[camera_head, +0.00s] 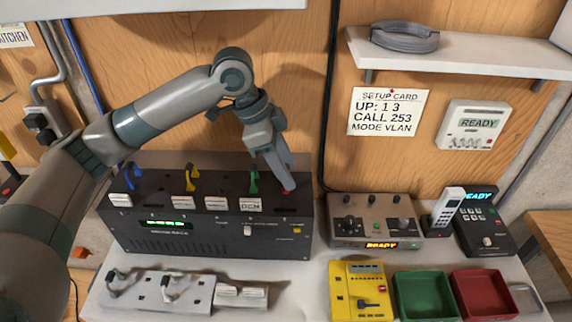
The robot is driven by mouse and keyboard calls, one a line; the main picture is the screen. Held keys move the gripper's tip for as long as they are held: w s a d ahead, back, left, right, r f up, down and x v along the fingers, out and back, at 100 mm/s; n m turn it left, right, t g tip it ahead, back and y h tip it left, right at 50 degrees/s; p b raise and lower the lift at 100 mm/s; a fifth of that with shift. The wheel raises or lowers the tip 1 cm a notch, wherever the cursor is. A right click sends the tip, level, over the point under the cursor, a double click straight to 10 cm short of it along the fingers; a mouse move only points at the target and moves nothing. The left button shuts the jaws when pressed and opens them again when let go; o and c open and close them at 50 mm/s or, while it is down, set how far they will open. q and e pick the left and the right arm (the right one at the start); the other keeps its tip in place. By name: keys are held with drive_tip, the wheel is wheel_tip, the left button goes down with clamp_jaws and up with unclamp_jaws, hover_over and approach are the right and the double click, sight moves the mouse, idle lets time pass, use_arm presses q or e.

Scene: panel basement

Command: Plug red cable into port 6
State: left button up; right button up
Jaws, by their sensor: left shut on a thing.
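A black switch box (131,222) stands on the white table against the wooden wall. Blue (129,171), yellow (191,180) and green (254,182) cable plugs stand in a row on its top, with white labels in front of them. My left gripper (288,185) points down at the right end of the box's top. It is shut on a small red plug (289,190), mostly hidden by the fingers. I cannot tell whether this plug is seated in a port, and the port numbers are too small to read. My right gripper is not in view.
A white power strip (190,293) lies in front of the box. To the right are a grey control box (372,225), a phone unit (483,225), a yellow device (360,290), and green (425,297) and red (484,294) trays. A shelf (470,58) juts out above a setup card (388,111).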

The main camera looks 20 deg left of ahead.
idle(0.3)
use_arm(q)
drive_tip(key=o, duration=1.5)
drive_tip(key=shift+r, duration=0.15)
drive_tip(key=shift+r+p, duration=2.4)
drive_tip(key=shift+p, duration=0.45)
drive_tip(key=shift+r, duration=1.2)
drive_tip(key=shift+s, duration=0.1)
